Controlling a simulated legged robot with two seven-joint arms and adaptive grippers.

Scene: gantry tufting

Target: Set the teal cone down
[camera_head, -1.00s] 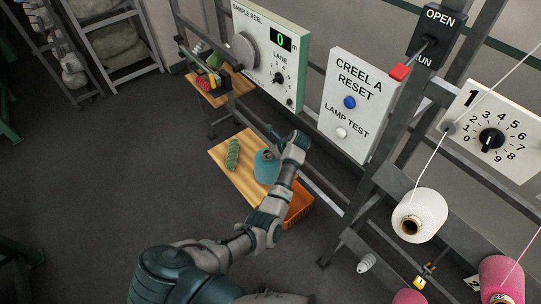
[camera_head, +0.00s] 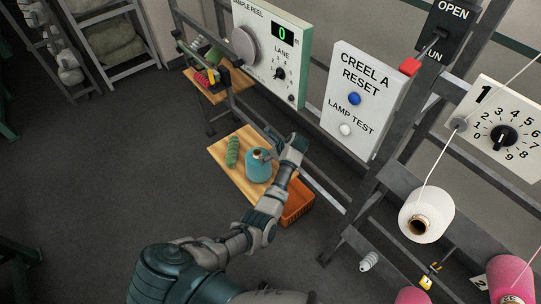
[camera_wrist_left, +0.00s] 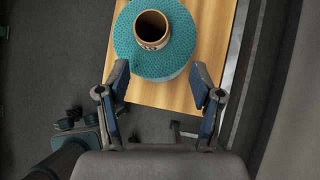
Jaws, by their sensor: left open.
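The teal cone (camera_head: 258,167) stands upright on the wooden shelf (camera_head: 226,164) in the head view, with a brown tube at its top. In the left wrist view the teal cone (camera_wrist_left: 178,62) is seen from above, its open tube end facing the camera, over the same wooden surface (camera_wrist_left: 212,40). My left gripper (camera_head: 268,152) is just to the right of the cone. In the wrist view its fingers (camera_wrist_left: 163,84) are spread apart at the cone's near edge, and the jaws are open. My right gripper is not in view.
A green twisted hank (camera_head: 232,151) lies on the shelf left of the cone. An orange crate (camera_head: 297,203) is below the shelf's right end. The dark rack frame and control panels (camera_head: 363,99) stand to the right. A white cone (camera_head: 426,214) sits on the rack.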

